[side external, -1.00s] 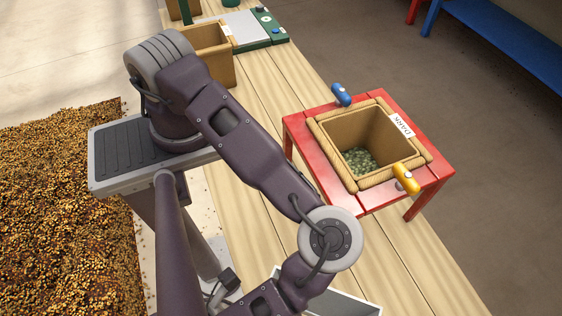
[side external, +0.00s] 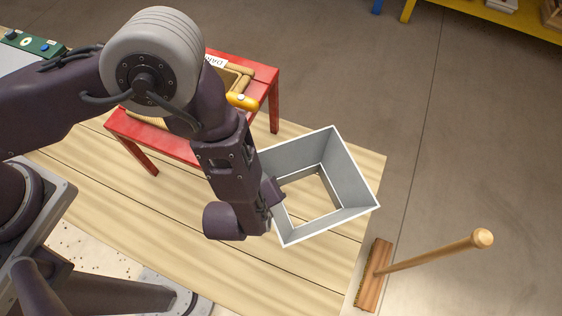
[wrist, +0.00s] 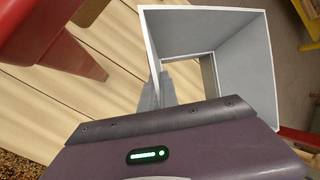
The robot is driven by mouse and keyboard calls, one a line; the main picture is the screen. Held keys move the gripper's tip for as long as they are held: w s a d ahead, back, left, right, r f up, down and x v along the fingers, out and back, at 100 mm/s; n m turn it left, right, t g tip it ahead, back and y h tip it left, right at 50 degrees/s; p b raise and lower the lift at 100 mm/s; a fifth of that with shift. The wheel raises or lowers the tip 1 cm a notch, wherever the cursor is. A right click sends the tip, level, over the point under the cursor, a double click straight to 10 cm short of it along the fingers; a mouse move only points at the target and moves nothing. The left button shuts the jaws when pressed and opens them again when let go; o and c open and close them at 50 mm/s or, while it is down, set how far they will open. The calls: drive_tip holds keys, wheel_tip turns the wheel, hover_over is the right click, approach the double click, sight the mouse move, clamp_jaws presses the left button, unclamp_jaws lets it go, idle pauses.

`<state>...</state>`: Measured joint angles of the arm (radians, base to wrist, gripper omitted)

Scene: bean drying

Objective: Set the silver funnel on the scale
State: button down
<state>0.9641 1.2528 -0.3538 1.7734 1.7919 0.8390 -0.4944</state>
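The silver funnel (side external: 340,165) is a square, flared hopper with white edges. It is at the front end of the bench, with planks showing through its lower opening. It also shows in the wrist view (wrist: 235,55). My gripper (side external: 273,192) is at the funnel's left wall. In the wrist view its grey fingers (wrist: 160,92) are close together at that wall's edge and look shut on it. I cannot tell whether the funnel rests on the bench or hangs just above it. The scale, with a green panel (side external: 30,43) and pale plate (side external: 14,60), is partly visible at the far left.
A broom (side external: 376,275) stands beside the bench end (side external: 335,265). Shelving (side external: 470,18) is at the back right; the floor there is otherwise clear.

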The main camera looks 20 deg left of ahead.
sight(284, 156)
drive_tip(key=w, duration=0.9)
drive_tip(key=shift+w, duration=0.35)
drive_tip(key=f, duration=0.3)
drive_tip(key=shift+s+f, duration=0.15)
drive_tip(key=shift+s, duration=0.1)
drive_tip(key=shift+f, duration=0.2)
drive_tip(key=c, duration=1.6)
unclamp_jaws()
drive_tip(key=v, duration=1.2)
